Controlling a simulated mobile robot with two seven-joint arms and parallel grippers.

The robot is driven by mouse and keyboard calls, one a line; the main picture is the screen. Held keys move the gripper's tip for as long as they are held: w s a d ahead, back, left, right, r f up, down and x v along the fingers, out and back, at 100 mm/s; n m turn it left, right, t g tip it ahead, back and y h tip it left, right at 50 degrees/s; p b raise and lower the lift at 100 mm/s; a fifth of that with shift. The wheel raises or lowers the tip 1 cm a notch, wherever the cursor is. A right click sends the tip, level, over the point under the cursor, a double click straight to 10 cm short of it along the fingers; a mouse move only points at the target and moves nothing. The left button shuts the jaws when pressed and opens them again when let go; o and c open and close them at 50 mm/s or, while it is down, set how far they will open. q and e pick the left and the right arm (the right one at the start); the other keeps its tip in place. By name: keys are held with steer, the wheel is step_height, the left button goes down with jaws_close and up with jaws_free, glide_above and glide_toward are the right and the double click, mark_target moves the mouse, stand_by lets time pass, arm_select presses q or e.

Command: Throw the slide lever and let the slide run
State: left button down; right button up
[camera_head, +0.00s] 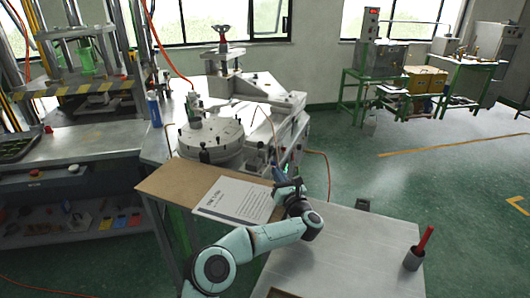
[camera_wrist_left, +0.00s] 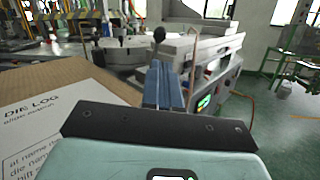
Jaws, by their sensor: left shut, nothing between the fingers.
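My left gripper (camera_head: 282,172) is at the front right corner of the wax machine (camera_head: 258,88), above the far edge of the metal table. In the left wrist view its blue fingers (camera_wrist_left: 164,85) are together and empty. A lever with a round black knob (camera_wrist_left: 159,34) stands just beyond the fingertips there. The fingers hide its lower part, and I cannot tell whether they touch it. Another black-knobbed handle (camera_head: 204,156) stands at the front of the round plate (camera_head: 211,139). Which one is the slide lever is not marked. My right gripper is out of view.
A die log sheet (camera_head: 237,200) lies on a brown board (camera_head: 168,184) left of my arm. A grey cup with a red stick (camera_head: 414,258) stands on the metal table (camera_head: 345,258). A press (camera_head: 88,75) stands at the left.

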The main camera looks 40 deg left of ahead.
arm_select(q)
steer(key=p, duration=0.3)
glide_toward(261, 147)
steer(key=x, duration=0.3)
steer(key=p+x, duration=0.2)
steer(key=shift+w+a+r, duration=0.2)
steer(key=shift+w+r, duration=0.05)
steer(key=shift+w, duration=0.1)
steer(key=shift+w+a+f+p, duration=0.1)
steer(key=shift+w+a+p, duration=0.2)
steer(key=shift+a+p, duration=0.25)
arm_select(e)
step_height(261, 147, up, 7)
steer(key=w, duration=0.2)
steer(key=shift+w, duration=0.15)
arm_select(q)
steer(key=shift+s, duration=0.1)
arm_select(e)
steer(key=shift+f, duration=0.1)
